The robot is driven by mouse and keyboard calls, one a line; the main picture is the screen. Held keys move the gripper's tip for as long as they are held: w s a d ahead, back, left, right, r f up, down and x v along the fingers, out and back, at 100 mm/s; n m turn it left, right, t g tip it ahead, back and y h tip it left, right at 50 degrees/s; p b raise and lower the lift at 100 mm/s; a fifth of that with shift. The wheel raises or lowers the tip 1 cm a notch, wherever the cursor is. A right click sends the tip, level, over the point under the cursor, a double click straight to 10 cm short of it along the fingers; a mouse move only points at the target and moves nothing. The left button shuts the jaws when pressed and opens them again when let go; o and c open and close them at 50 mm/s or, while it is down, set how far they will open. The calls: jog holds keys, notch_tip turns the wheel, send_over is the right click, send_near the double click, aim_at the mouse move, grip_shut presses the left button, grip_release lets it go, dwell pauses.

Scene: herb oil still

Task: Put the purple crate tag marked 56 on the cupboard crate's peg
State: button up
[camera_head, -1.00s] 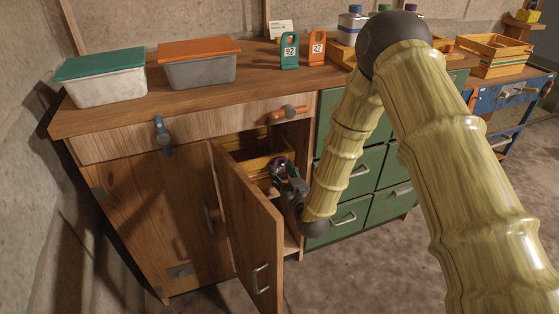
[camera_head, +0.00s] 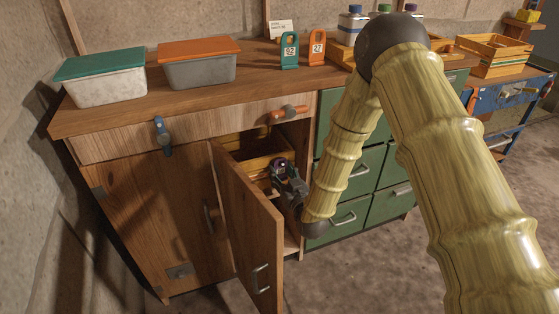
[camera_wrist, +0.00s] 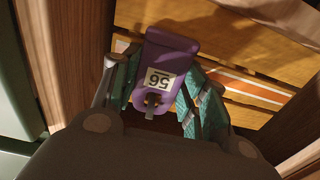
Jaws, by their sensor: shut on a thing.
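The purple tag marked 56 (camera_wrist: 165,65) is between the fingers of my gripper (camera_wrist: 158,100) in the wrist view, its label upside down there. My gripper is shut on it. In the head view my gripper (camera_head: 281,168) is inside the open cupboard, with only a speck of purple showing. The wooden cupboard crate (camera_head: 262,160) stands inside the cupboard. In the wrist view the tag lies in front of the crate's slatted side (camera_wrist: 215,45), which has an orange stripe. A small peg-like end (camera_wrist: 152,99) shows at the tag's lower part; I cannot tell whether the tag is around it.
The cupboard door (camera_head: 250,235) stands open left of my gripper. A cupboard side wall (camera_wrist: 70,60) is close on the left in the wrist view. Green drawers (camera_head: 365,190) are to the right. A teal tag 92 (camera_head: 290,50) and an orange tag (camera_head: 317,48) stand on the counter.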

jog(key=o, duration=1)
jog(key=v, duration=1.2)
grip_shut()
jog(key=shift+r, duration=0.1)
dwell(0.9)
